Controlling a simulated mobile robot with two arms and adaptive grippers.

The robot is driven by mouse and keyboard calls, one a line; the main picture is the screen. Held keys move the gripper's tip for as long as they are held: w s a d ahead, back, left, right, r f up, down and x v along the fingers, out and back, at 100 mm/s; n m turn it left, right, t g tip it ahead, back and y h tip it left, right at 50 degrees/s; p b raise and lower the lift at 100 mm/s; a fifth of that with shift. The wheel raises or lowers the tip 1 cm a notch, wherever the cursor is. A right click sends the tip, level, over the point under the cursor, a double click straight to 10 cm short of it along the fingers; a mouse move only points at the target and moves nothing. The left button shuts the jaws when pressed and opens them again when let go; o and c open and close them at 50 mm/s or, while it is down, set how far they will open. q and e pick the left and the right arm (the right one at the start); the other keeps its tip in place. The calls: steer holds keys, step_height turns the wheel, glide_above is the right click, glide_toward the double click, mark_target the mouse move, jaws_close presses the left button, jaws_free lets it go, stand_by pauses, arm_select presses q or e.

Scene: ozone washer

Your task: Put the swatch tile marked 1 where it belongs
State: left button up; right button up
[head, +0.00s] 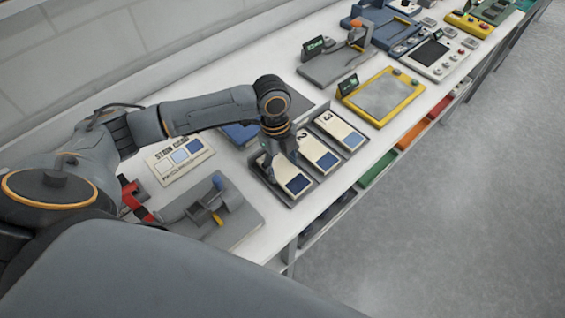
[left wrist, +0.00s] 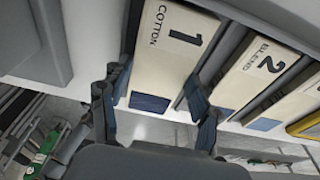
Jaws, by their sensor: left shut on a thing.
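Swatch tile 1 (head: 294,182) is a cream plate with a dark blue patch at its near end. The left wrist view shows it marked "1 COTTON" (left wrist: 168,48). My left gripper (head: 277,168) is shut on tile 1, with one finger at each long side in the left wrist view (left wrist: 158,98). In the head view the gripper and wrist cover its far part. The tile lies at a dark slotted rack (head: 313,180); I cannot tell whether it is raised. Tile 2 (head: 321,158), marked "BLEND" (left wrist: 252,72), and tile 3 (head: 342,130) lie beside it with blue patches.
A stain guide card (head: 180,158) with blue shades lies left of the rack. A grey fixture (head: 225,222) with blue and yellow parts stands at the near left. A yellow-framed panel (head: 382,96) and other devices stand farther along the white bench. The bench front edge is close to the rack.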

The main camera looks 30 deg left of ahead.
mark_target(278, 165)
arm_select(q)
steer(key=shift+f, duration=0.3)
steer(key=shift+f, duration=0.1)
steer(key=o, duration=1.3)
steer(key=shift+c, duration=0.2)
step_height(278, 165, up, 12)
steer(key=a+b, duration=0.1)
steer(key=b, duration=0.1)
steer(key=shift+w+a+b, duration=0.3)
steer(key=shift+a, duration=0.05)
